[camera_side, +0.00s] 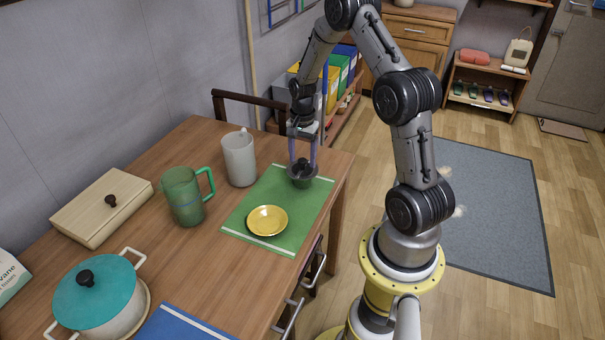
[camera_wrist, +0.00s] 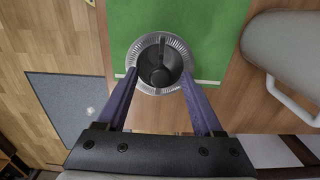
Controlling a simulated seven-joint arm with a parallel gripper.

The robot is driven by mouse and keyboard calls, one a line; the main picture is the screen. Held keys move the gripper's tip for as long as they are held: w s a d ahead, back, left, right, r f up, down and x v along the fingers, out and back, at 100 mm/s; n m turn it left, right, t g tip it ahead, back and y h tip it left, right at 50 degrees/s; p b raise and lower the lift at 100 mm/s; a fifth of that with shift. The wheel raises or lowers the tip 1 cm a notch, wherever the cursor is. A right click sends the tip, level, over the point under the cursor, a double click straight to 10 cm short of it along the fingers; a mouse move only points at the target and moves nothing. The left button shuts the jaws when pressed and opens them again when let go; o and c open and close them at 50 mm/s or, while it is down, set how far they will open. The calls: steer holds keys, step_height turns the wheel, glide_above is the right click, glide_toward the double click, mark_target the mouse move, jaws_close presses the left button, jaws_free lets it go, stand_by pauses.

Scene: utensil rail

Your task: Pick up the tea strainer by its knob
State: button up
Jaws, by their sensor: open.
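The tea strainer (camera_side: 302,177) is a small grey round piece with a dark knob, at the far end of the green mat (camera_side: 285,231). In the wrist view the strainer (camera_wrist: 179,45) shows a ribbed metal rim, with the dark knob (camera_wrist: 159,74) at its centre. My gripper (camera_side: 303,163) points down right over the strainer. In the wrist view my gripper (camera_wrist: 160,76) has its two purple fingers apart, one on each side of the knob, with their tips over the rim. I cannot tell whether the fingertips touch the strainer.
A yellow dish (camera_side: 267,220) lies on the mat in front. A pale grey cup (camera_side: 239,160) and a green mug (camera_side: 184,197) stand left of the mat. A wooden box (camera_side: 99,207) and teal-lidded pot (camera_side: 100,294) are farther left. The table edge is close on the right.

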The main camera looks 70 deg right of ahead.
jaws_close()
stand_by(0.3)
stand_by(1.1)
